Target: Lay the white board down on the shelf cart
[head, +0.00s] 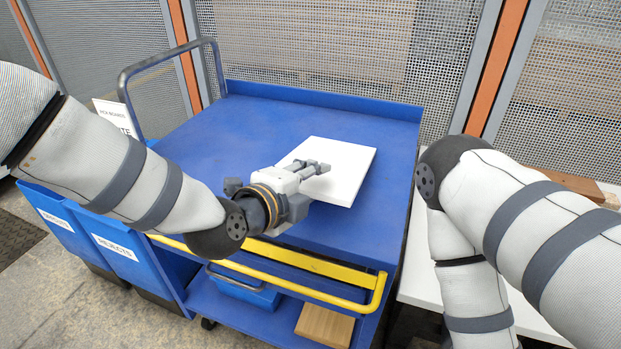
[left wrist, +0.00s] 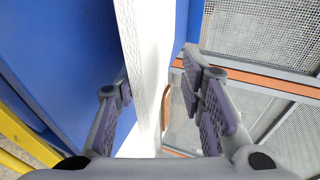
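The white board (head: 345,163) lies face up over the blue top of the shelf cart (head: 262,117), right of its middle. Whether its whole underside touches the top cannot be told. My left gripper (head: 318,172) is at the board's near left edge, one finger showing in front of the board's face. In the left wrist view, the fingers (left wrist: 155,88) stand apart on either side of the board (left wrist: 146,50), with gaps visible between it and the fingers. My right gripper is out of view; only the right arm shows.
The cart has a grey push handle (head: 168,56) at left, a raised back edge and a yellow rail (head: 300,268) in front. Blue bins (head: 125,250) hang at the left. A wooden block (head: 325,325) sits on the lower shelf. A white table (head: 420,270) adjoins at right.

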